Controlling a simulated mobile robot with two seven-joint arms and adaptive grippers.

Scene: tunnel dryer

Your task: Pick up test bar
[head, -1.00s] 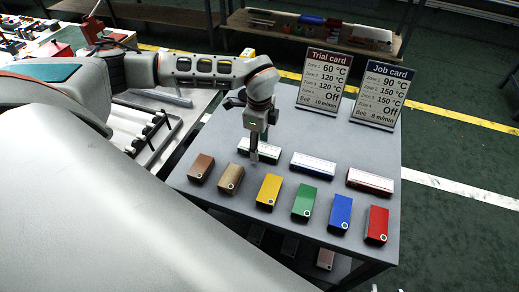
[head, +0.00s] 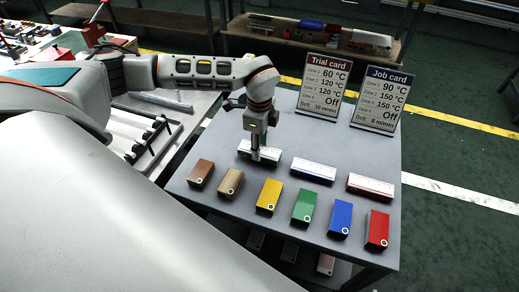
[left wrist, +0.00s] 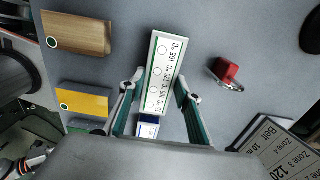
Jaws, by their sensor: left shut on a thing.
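A white bar with green edges and temperature marks (head: 270,155) is at the left end of a row of white bars on the grey table. My left gripper (left wrist: 160,82) points down over it and is shut on it across its width. In the left wrist view the same bar (left wrist: 163,62) runs lengthwise between the two fingers. I cannot tell whether it is clear of the table. A blue-edged white bar (head: 314,169) and a red-edged white bar (head: 370,186) lie to the right. My right gripper is not in view.
A front row holds brown (head: 201,173), tan (head: 230,182), yellow (head: 269,195), green (head: 304,205), blue (head: 340,215) and red (head: 377,229) blocks. The trial card (head: 318,85) and job card (head: 380,98) stand behind. A small red object (left wrist: 227,72) shows beside the bar.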

